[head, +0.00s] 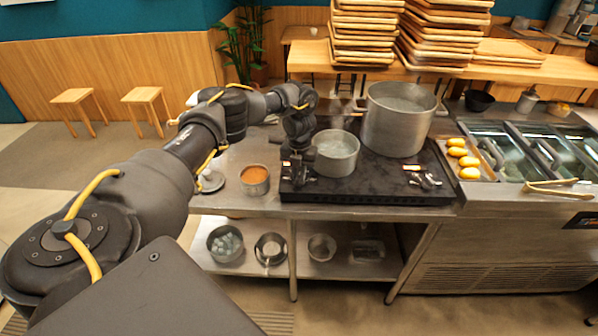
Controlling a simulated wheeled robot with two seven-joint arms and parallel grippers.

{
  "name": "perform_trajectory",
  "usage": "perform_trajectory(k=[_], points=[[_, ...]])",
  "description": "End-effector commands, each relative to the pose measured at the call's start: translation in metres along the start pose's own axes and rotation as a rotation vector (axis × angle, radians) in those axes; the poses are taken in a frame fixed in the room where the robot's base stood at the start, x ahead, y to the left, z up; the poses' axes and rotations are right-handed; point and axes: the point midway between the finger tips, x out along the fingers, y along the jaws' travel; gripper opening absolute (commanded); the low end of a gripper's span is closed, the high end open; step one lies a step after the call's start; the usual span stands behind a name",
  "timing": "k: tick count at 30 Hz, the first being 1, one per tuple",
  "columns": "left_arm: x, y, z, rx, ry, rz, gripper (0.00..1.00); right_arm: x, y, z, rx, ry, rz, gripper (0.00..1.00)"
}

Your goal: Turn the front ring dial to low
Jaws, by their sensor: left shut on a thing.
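The black stove (370,189) stands on a steel counter. A small steel pot (336,160) sits on its left side and a large steel pot (397,125) behind it to the right. My left gripper (299,175) reaches down at the stove's front left, just left of the small pot. It is shut on a small dial there, which its fingers mostly hide. I cannot read the dial's setting or tell clearly which ring it serves. More dials (424,179) show at the stove's front right. My right gripper is not in view.
A bowl of orange-red food (255,181) stands left of the stove. A tray with several yellow items (468,174) and tongs (556,188) lie to the right. Wooden trays (366,34) are stacked behind. Bowls sit on the lower shelf (308,268).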

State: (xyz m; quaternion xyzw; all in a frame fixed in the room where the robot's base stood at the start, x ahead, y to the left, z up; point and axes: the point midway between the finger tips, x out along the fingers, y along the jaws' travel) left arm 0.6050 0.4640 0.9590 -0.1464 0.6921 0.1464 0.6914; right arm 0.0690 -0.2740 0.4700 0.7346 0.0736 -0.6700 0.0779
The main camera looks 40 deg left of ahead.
Motion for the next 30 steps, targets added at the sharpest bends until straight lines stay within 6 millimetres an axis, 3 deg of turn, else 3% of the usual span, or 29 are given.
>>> perform_trajectory(k=[15, 30], points=[[-0.002, 0.0, 0.001, -0.44, -0.002, -0.002, 0.0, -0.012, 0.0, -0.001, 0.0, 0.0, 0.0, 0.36], [-0.002, 0.0, 0.001, -0.62, -0.004, -0.002, 0.0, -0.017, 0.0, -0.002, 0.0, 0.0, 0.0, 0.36]])
